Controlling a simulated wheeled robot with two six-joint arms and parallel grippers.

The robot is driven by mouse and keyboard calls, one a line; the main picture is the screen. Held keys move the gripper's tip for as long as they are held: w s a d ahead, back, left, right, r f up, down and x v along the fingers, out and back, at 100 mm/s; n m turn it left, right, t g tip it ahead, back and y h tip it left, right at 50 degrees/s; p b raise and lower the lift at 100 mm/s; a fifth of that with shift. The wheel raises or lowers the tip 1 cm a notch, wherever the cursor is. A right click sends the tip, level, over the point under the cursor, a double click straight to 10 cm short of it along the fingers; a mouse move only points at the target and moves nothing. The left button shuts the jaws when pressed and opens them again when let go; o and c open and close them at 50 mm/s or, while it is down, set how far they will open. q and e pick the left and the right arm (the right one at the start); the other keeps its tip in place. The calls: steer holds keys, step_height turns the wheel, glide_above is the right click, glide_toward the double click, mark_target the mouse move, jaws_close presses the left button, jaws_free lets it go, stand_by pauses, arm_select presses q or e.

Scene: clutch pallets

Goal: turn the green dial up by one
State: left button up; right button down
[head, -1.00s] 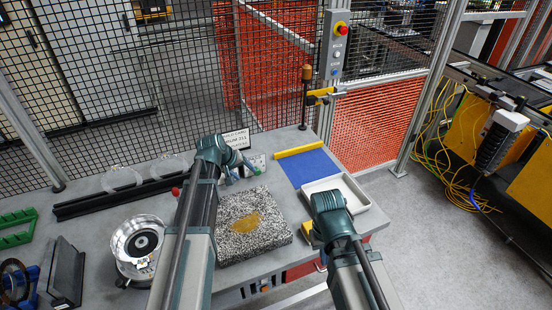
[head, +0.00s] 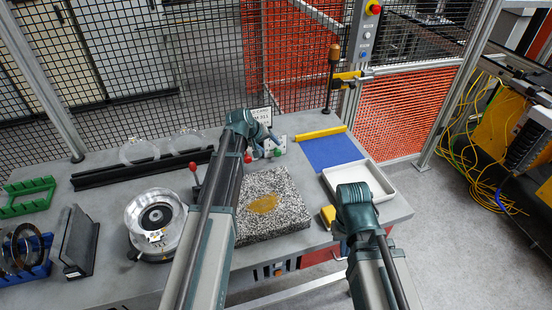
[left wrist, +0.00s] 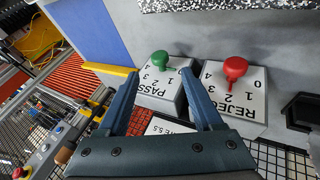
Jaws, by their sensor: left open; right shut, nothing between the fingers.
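In the left wrist view the green dial (left wrist: 160,62) is a rounded knob on a white box marked PASS (left wrist: 158,92) with numbers around it. I cannot tell which number it points at. My left gripper (left wrist: 160,76) is open and empty, its two blue fingers spread on either side of the green dial in the picture; contact is not visible. In the head view my left gripper (head: 262,138) is beside the small green dial (head: 277,153). My right arm hangs over the table's right front; its fingers are hidden behind my wrist.
A red dial (left wrist: 235,69) on a REJECT box (left wrist: 238,100) stands beside the PASS box. A speckled block (head: 268,207), a blue mat (head: 330,151), a white tray (head: 375,183) and a round metal device (head: 133,215) share the table. Wire fencing (head: 170,60) stands behind.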

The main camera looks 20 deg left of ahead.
mark_target(277, 153)
arm_select(q)
steer(key=b+x, duration=0.5)
steer(key=x, duration=0.2)
steer(key=shift+w+d+f, duration=0.15)
steer(key=shift+w+f, duration=0.05)
steer(key=shift+f, duration=0.15)
steer(key=shift+r, duration=0.1)
jaws_close()
